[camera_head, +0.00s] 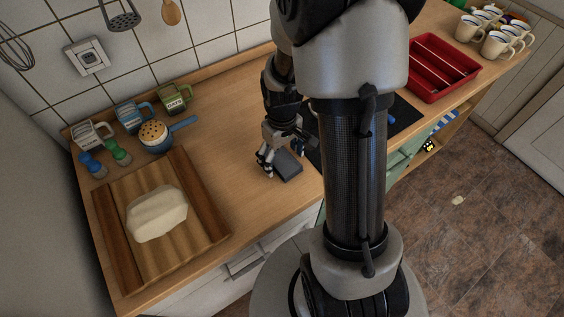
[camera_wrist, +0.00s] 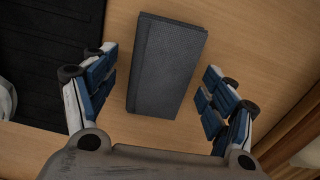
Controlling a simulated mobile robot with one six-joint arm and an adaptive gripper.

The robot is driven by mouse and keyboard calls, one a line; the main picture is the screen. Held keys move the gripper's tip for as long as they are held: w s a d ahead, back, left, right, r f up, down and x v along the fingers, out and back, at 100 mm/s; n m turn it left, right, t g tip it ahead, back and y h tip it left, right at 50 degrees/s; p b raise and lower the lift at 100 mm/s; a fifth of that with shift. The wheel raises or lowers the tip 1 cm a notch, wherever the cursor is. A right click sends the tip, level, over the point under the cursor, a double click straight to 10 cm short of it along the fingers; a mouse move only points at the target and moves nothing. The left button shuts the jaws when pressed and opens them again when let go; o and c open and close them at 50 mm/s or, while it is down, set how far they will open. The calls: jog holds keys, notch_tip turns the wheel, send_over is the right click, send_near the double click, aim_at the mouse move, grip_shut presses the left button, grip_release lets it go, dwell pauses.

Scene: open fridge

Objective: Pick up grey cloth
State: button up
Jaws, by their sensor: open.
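The grey cloth (camera_wrist: 166,66) is a dark grey, folded rectangular block lying on the wooden countertop. In the head view the grey cloth (camera_head: 287,166) lies near the counter's front edge, partly hidden by my gripper. My gripper (camera_wrist: 158,92) is open, with one blue-padded finger on each side of the cloth in the wrist view. Bare wood shows between the cloth and each finger. In the head view my gripper (camera_head: 280,160) is low over the counter at the cloth. I cannot tell the exact height of the fingertips.
A black hob (camera_wrist: 45,60) lies left of the cloth in the wrist view. A cutting board (camera_head: 205,215) with a pale loaf (camera_head: 157,213), a blue-handled pot (camera_head: 155,137) and several mugs stand left in the head view. A red tray (camera_head: 437,93) is at right.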

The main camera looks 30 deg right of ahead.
aim_at(282, 158)
jog(key=shift+r, duration=0.1)
jog(key=shift+c, duration=0.4)
jog(key=c, duration=1)
jog(key=shift+r, duration=0.1)
notch_tip(282, 158, up, 20)
jog(key=p, duration=0.6)
jog(key=shift+p, duration=0.35)
jog(key=o, duration=0.4)
jog(key=c, duration=0.4)
